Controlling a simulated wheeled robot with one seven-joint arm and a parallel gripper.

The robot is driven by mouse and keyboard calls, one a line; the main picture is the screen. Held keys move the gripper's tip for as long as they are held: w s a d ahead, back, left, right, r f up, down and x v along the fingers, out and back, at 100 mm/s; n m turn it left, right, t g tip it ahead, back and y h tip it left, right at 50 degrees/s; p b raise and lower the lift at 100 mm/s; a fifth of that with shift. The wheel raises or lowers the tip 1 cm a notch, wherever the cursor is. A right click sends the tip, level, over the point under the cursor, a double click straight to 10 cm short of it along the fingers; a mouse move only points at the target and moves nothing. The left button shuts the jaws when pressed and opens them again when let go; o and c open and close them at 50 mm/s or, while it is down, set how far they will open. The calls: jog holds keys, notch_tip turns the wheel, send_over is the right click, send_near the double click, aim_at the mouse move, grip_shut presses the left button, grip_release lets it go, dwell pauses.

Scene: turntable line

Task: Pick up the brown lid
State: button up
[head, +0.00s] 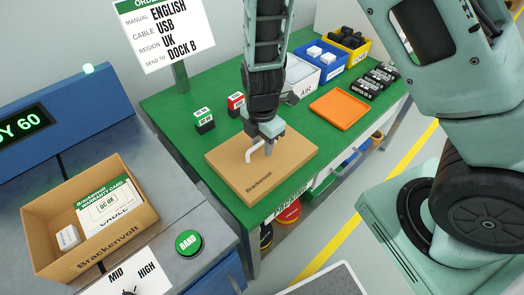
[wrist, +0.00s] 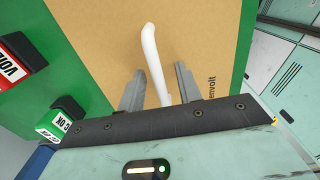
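The brown lid (head: 225,168) lies flat on the green table, with "Brackenvolt" printed near its front edge. A white bent handle (head: 252,150) stands up from it. The lid (wrist: 100,30) fills much of the wrist view, with the white handle (wrist: 152,50) running toward my gripper. My gripper (head: 266,146) is over the lid at the handle. In the wrist view, the two fingers of my gripper (wrist: 160,80) are apart, one on each side of the handle, with a gap visible on both sides. Part of the handle's lower end is hidden by the gripper.
An orange tray (head: 338,110) lies right of the lid. Small black boxes with green (head: 204,121) and red (head: 236,102) labels stand behind it. White (head: 302,78), blue (head: 326,64) and yellow bins line the back. An open brown box (head: 148,215) with a card stands on the grey bench at left.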

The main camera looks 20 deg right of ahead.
jog(key=shift+f, duration=0.15)
grip_shut()
